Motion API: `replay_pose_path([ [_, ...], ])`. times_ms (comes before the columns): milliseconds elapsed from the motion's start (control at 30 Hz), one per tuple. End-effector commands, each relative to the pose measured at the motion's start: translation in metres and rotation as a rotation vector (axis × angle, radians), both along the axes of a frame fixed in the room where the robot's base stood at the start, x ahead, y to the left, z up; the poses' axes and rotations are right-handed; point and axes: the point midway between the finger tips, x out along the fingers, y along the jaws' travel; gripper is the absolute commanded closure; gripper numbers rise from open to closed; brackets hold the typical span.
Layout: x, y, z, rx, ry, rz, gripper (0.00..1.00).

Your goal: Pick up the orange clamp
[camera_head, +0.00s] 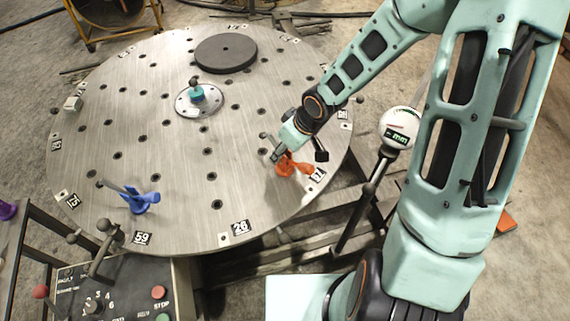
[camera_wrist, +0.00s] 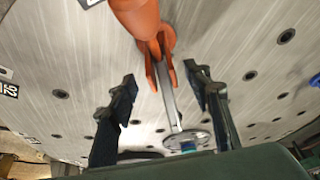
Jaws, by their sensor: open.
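The orange clamp (camera_head: 291,166) stands on the round metal table (camera_head: 150,75), near its right front edge. My gripper (camera_head: 276,150) is just above and partly in front of it, hiding some of it. In the wrist view the orange clamp (camera_wrist: 150,35) is at the top, with its grey bar pointing down the picture between my two fingers. My gripper (camera_wrist: 162,95) is open, with one dark finger on each side of the bar. I cannot tell whether a finger touches it.
A blue clamp (camera_head: 139,200) stands at the table's left front. A teal knob (camera_head: 196,92) sits on the centre hub, with a dark disc (camera_head: 226,53) behind it. A control panel (camera_head: 110,297) is at front left.

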Motion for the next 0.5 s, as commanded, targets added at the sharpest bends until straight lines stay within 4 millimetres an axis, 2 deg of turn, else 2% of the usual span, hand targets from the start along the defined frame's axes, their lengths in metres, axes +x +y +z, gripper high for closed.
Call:
replay_pose_path([
  [167, 0.001, 0.003, -0.010, -0.001, -0.001, 0.002, 0.54],
  [500, 0.005, 0.013, -0.048, 0.000, -0.001, 0.002, 0.54],
])
